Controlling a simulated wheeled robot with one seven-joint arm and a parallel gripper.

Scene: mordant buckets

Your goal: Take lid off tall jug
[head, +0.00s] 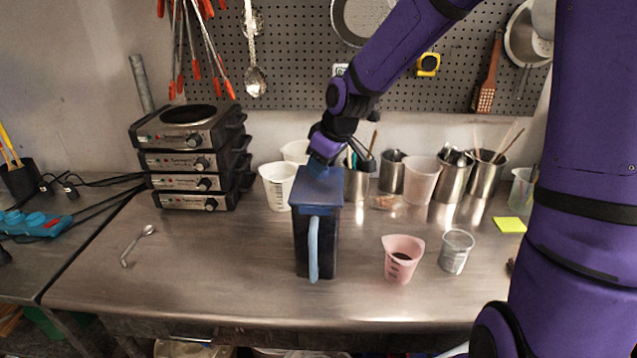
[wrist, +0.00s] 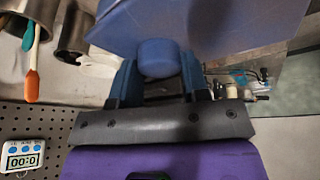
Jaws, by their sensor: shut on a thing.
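The tall jug (head: 318,242) is dark, with a light blue handle (head: 314,250) facing the front, and stands upright on the metal table. Its blue lid (head: 317,188) is at the top of the jug; I cannot tell whether a gap lies between them. My gripper (head: 322,166) is above the lid, reaching in from behind. In the wrist view my gripper (wrist: 158,78) is shut on the round blue knob (wrist: 159,58) of the lid (wrist: 205,22). The jug's body is hidden behind the lid in the wrist view.
A pink cup (head: 403,262) and a clear beaker (head: 456,252) stand to the right of the jug. White buckets (head: 279,187) and metal canisters (head: 455,178) stand behind. Stacked hotplates (head: 185,160) and a spoon (head: 135,245) are at left. The table's front left is clear.

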